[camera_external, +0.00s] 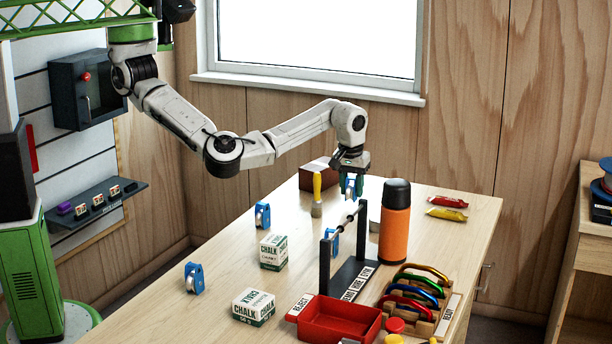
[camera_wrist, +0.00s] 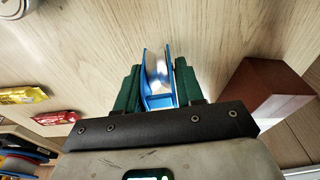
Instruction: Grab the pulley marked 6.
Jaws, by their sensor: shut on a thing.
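My gripper (camera_external: 352,186) is at the far part of the table, shut on a blue pulley (camera_external: 349,185). In the wrist view the blue pulley (camera_wrist: 157,78) with its pale metal wheel sits between the green fingers of my gripper (camera_wrist: 157,85). No number on it can be read. Other blue pulleys stand on the table: one (camera_external: 262,215) at the left back, one (camera_external: 194,278) at the left front, and one (camera_external: 333,241) partly hidden behind the black stand. I cannot read their marks. I cannot tell whether the held pulley touches the table.
A brush (camera_external: 317,205) and a brown block (camera_external: 316,174) are close to my gripper. An orange bottle (camera_external: 395,226), a black stand (camera_external: 352,280), two chalk boxes (camera_external: 273,252), a red tray (camera_external: 338,322) and carabiners (camera_external: 418,285) stand nearer the front. Two wrapped bars (camera_external: 447,207) lie right.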

